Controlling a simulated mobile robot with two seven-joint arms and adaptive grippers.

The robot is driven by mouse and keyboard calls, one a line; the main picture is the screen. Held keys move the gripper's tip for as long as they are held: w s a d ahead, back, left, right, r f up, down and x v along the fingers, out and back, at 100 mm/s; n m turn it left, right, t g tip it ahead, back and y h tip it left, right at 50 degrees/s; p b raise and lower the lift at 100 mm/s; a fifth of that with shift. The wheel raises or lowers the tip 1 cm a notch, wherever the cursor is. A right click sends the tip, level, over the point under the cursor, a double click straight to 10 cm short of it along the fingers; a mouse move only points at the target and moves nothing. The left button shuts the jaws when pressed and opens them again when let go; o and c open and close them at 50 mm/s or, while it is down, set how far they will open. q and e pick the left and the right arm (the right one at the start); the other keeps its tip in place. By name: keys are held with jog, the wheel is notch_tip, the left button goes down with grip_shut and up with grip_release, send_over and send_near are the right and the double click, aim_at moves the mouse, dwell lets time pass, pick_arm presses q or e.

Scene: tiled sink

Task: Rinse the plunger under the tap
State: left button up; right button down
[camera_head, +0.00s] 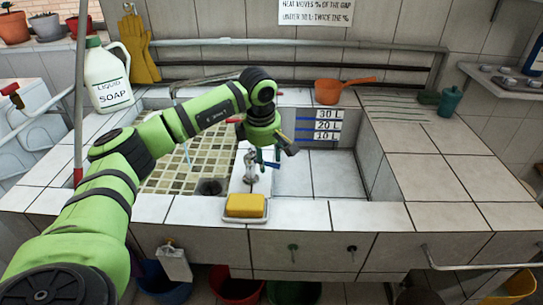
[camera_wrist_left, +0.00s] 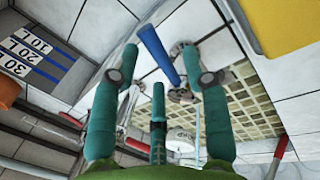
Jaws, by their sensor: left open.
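I cannot pick out a plunger for certain in either view. A silver tap-like fitting (camera_head: 250,166) stands on the tiled divider of the sink, behind the yellow sponge. A blue bar (camera_wrist_left: 158,54) runs to silver metal in the left wrist view; it looks like this fitting's lever. My left gripper (camera_head: 268,157) is over the divider beside the fitting. Its teal fingers (camera_wrist_left: 160,62) are spread, with the blue bar showing between them. Whether they touch it I cannot tell. A thin pale-blue stream (camera_head: 187,153) shows over the left basin. My right gripper is not in view.
The yellow sponge (camera_head: 245,205) lies on a dish at the sink's front edge. A soap jug (camera_head: 110,77) stands at the left, an orange saucepan (camera_head: 328,93) on the back ledge, and a teal bottle (camera_head: 449,102) at the right. The right basin (camera_head: 330,177) looks empty.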

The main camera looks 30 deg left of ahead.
pick_arm(q)
notch_tip(320, 180, up, 12)
jog(key=s, duration=0.2)
jog(key=shift+d, duration=0.3)
jog(key=shift+f, duration=0.2)
